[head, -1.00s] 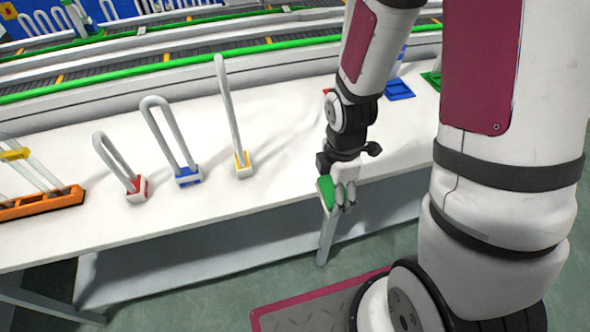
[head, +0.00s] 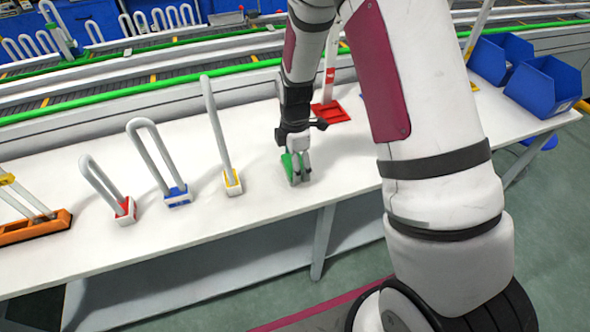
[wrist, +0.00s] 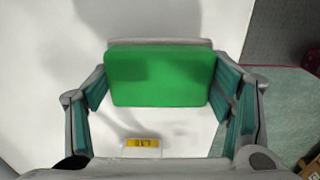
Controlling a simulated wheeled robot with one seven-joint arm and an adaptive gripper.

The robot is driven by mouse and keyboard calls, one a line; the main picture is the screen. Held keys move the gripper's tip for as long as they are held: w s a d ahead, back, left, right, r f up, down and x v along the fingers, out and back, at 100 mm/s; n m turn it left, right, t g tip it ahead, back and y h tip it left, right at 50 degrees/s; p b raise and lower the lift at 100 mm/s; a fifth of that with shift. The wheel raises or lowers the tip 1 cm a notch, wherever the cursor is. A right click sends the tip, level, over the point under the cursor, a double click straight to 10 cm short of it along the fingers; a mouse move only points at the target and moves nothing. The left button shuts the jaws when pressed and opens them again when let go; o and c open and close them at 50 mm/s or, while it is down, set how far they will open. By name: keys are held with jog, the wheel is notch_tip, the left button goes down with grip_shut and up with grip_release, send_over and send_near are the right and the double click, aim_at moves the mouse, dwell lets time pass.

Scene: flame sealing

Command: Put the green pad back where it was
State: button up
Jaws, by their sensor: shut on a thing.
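The green pad (head: 287,164) is a green-faced block with a pale edge. My gripper (head: 298,177) is shut on it, pointing down at the white table, right of the yellow-based loop. I cannot tell if the pad touches the table. In the wrist view the pad (wrist: 160,77) sits between the two fingers (wrist: 163,100), its green face towards the camera. A small yellow label (wrist: 142,143) on a white base shows below it.
Left of my gripper stand grey loops on yellow (head: 233,182), blue (head: 178,196) and red (head: 126,210) bases, then an orange rack (head: 35,228). A red stand (head: 330,112) is behind to the right. Blue bins (head: 543,87) stand far right. White table (head: 270,203) around the gripper is clear.

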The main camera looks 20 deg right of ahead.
jog(key=shift+f, duration=1.4)
jog(key=shift+f, duration=0.2)
jog(key=o, duration=1.2)
jog(key=shift+r, duration=0.1)
